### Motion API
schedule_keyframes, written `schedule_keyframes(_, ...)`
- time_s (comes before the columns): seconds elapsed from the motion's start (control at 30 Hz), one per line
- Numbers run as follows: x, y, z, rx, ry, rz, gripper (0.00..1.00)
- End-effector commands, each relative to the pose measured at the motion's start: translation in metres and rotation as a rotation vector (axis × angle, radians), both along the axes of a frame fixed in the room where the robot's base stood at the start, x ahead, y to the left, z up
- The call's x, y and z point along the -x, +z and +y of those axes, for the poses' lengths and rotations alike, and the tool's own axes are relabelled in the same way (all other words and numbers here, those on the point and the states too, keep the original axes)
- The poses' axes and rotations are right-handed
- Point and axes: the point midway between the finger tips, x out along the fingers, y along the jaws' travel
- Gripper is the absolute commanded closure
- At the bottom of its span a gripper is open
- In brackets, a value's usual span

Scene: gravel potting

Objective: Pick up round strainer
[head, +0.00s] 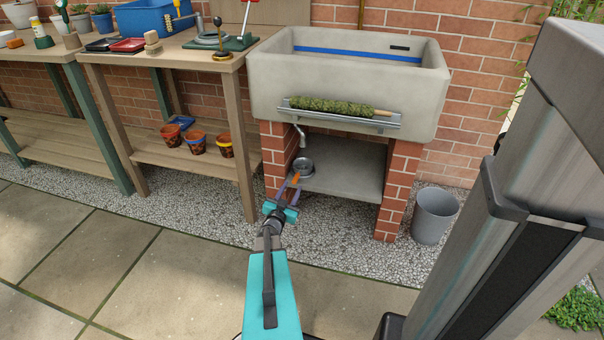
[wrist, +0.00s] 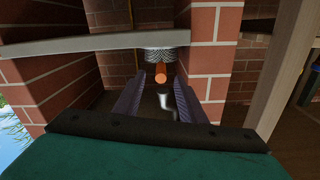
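The round strainer (head: 303,168) is a small grey metal cup with an orange handle. It sits on the left front part of the shelf under the sink, and its handle points out past the shelf's front edge toward my gripper (head: 290,190). In the wrist view, which looks upside down, the strainer (wrist: 166,55) shows against the shelf slab with the round orange handle end facing me. My gripper (wrist: 160,93) is open. Its two purple fingers lie on either side of the handle's line, with visible gaps; I cannot tell how far the handle reaches between them.
The shelf (head: 345,178) lies between brick piers; the left pier (head: 278,155) is close to my gripper. A metal spout (head: 301,136) hangs above the strainer, below the stone sink (head: 340,85). A wooden bench (head: 170,60) stands left, a grey bucket (head: 435,214) right.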

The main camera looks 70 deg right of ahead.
Motion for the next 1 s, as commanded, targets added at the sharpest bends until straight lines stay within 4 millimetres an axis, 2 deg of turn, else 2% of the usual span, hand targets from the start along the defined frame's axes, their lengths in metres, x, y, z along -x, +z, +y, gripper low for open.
schedule_keyframes(0.03, -0.001, -0.003, -0.009, 0.001, -0.001, 0.000, 0.63)
schedule_keyframes(0.2, -0.001, -0.001, -0.024, 0.001, -0.001, 0.000, 0.63)
schedule_keyframes(0.73, -0.001, -0.001, -0.030, 0.000, 0.000, 0.000, 0.63)
schedule_keyframes(1.0, -0.004, -0.004, -0.052, 0.001, 0.000, 0.000, 0.63)
